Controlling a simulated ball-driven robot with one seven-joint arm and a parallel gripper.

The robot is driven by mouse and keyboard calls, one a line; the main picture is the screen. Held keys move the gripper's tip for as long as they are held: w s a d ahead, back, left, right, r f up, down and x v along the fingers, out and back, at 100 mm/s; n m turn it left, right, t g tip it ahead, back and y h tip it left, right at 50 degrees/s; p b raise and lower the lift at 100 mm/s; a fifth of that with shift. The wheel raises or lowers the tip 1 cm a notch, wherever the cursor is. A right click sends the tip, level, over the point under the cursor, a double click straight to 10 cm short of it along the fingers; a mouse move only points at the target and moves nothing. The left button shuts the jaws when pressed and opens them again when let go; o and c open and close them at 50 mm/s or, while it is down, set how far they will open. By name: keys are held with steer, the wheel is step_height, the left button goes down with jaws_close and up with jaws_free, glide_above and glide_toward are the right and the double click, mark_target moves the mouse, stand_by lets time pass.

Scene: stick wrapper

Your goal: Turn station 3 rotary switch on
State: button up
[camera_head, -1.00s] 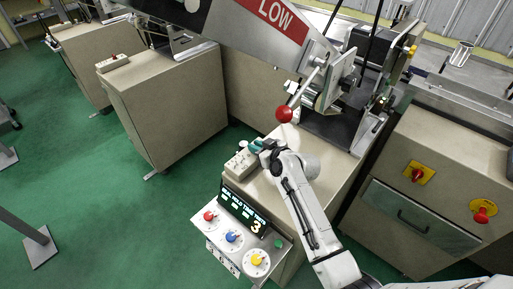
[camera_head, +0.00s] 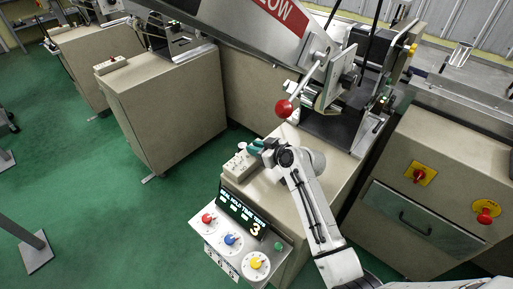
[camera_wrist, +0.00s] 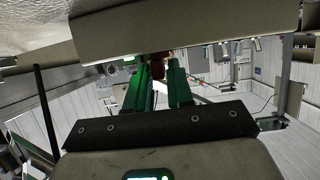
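The station 3 panel (camera_head: 222,246) has a display showing "3" and red (camera_head: 208,218), blue (camera_head: 231,239) and yellow dials (camera_head: 256,263). A small beige control box (camera_head: 237,165) with knobs on top sits on the cabinet's near left corner, behind the panel. My gripper (camera_head: 254,147) is low beside this box, its green fingers near the box's far end. In the wrist view my gripper's two green fingers (camera_wrist: 160,72) stand apart, with a small brownish thing (camera_wrist: 158,59) at the tips; I cannot tell if they touch it. Which knob is the rotary switch is unclear.
A red-on-yellow switch (camera_head: 420,173) and a red button (camera_head: 485,215) are on the right cabinet. Another beige cabinet (camera_head: 165,110) stands to the left. Green floor is open on the left.

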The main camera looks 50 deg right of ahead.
steer(key=shift+o, duration=1.3)
steer(key=v, duration=1)
steer(key=shift+s+r+b, duration=0.2)
steer(key=shift+s+b, duration=0.1)
steer(key=shift+b, duration=0.1)
